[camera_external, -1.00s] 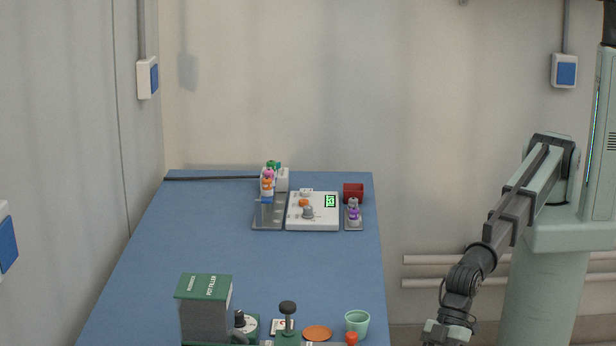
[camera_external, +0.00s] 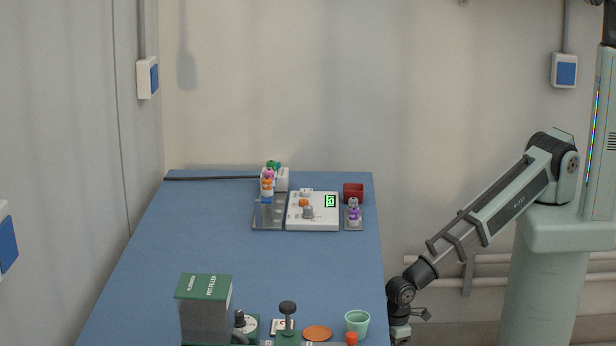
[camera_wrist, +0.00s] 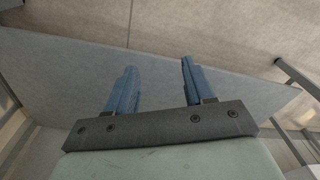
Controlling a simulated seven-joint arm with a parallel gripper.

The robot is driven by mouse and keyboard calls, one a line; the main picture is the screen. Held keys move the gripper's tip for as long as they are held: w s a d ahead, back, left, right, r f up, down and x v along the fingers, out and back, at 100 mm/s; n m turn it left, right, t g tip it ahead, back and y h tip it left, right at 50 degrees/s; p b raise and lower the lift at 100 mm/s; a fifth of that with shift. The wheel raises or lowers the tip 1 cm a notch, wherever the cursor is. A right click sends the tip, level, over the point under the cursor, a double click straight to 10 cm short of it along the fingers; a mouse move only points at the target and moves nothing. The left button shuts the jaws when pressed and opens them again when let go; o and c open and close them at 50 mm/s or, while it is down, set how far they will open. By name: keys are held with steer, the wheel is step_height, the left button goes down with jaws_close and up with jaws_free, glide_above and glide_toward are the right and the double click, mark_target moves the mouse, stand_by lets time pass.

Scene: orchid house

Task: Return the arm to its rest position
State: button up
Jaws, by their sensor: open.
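My gripper shows in the wrist view (camera_wrist: 157,67), with two blue fingers apart and nothing between them. In the external view my arm is bent down from its column on the right. Its wrist is beside the right edge of the blue table (camera_external: 250,262), near the bottom of the picture. The fingertips are not visible there, at or below the lower picture edge.
A green-topped pot filler (camera_external: 206,308), a green cup (camera_external: 357,322) and an orange disc (camera_external: 317,333) stand at the table's near end. A white device with a display (camera_external: 325,222) and a red box (camera_external: 353,192) are at the far end. The table's middle is clear.

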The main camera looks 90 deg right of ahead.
steer(key=s+d+f+m+g, duration=0.1)
steer(key=s+d+f, duration=0.1)
steer(key=s+d, duration=0.3)
steer(key=s+d+f+m+g+h, duration=0.1)
steer(key=s+d+f, duration=0.15)
steer(key=d, duration=0.45)
steer(key=s+d+f+g, duration=0.1)
steer(key=s+d+f, duration=0.1)
steer(key=s+d, duration=0.3)
steer(key=s+d+f+m+g, duration=0.1)
steer(key=s+d+m+g, duration=0.2)
steer(key=s+d, duration=0.9)
steer(key=s+g, duration=0.1)
steer(key=s, duration=0.3)
steer(key=shift+f, duration=0.25)
